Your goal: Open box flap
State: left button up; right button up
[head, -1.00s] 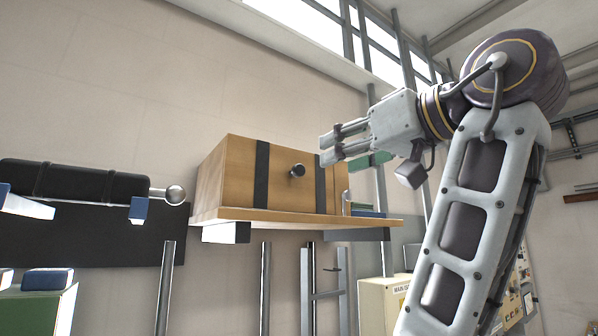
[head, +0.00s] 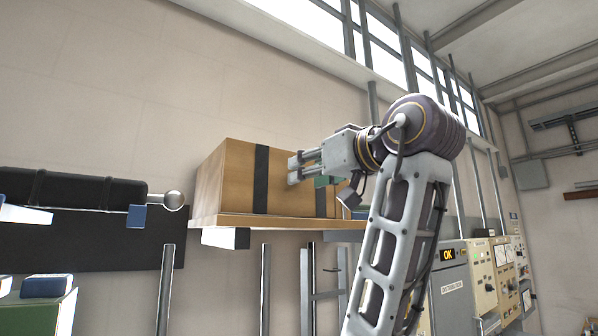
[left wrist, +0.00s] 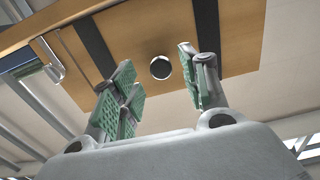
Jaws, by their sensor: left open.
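A wooden box (head: 222,180) with dark vertical straps stands on a wooden shelf (head: 255,220) in the head view. Its front face, with a round dark knob (left wrist: 160,68) between the straps, also shows in the left wrist view (left wrist: 225,42). The front looks closed. My left gripper (head: 294,169) is in front of this face and hides the knob in the head view. In the left wrist view its green-padded fingers (left wrist: 158,86) are open and apart, with the knob seen between them. No contact with the knob can be made out. My right gripper is not in view.
A black cylindrical case (head: 70,187) with a metal ball end lies left of the box. A green cabinet (head: 40,310) is at lower left. Upright metal posts (head: 165,290) stand below the shelf. Control panels (head: 480,280) line the right side.

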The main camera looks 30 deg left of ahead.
pick_arm(q)
jog(key=shift+p+x, duration=0.45)
jog(key=shift+x, duration=1.65)
grip_shut()
